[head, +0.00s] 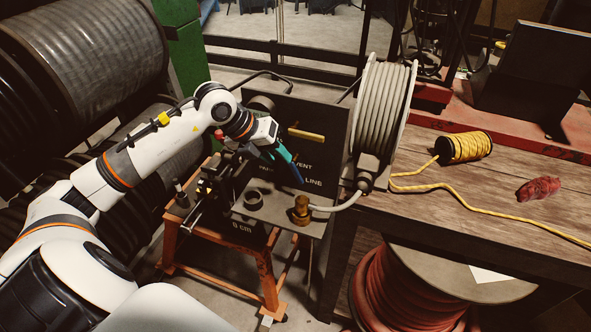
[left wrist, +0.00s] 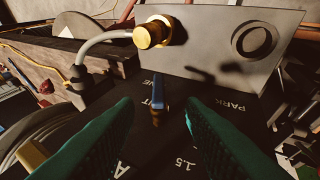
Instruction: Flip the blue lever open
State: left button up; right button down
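The blue lever (head: 297,173) is a short bar at the dark panel of the crimper (head: 318,125), just beyond my left gripper's tips in the head view. In the left wrist view the blue lever (left wrist: 162,104) stands between the two teal fingers, with a gap on each side. My left gripper (head: 285,158) is open and empty, and its fingers (left wrist: 160,115) point at the panel. White lettering, including "PARK", lies on the panel around the lever. The lever's base is partly hidden in the head view. My right gripper is not in view.
A brass fitting (head: 300,211) with a grey hose sits on the grey plate (left wrist: 205,55) close by. A yellow handle (head: 306,135) sticks out above the lever.

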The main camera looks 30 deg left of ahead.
aim_at(291, 170)
pick_arm(q)
jog(key=p+x, duration=0.1)
jog(key=x, duration=0.8)
jog(key=shift+d+p, duration=0.15)
jog(key=shift+p, duration=0.2)
grip_shut()
jog(key=shift+y, duration=0.7)
jog(key=y+b, duration=0.1)
jog(key=a+m+g+y+b, duration=0.1)
jog(key=shift+f+y, duration=0.15)
jog(key=shift+y, duration=0.25)
jog(key=shift+s, duration=0.1)
grip_release()
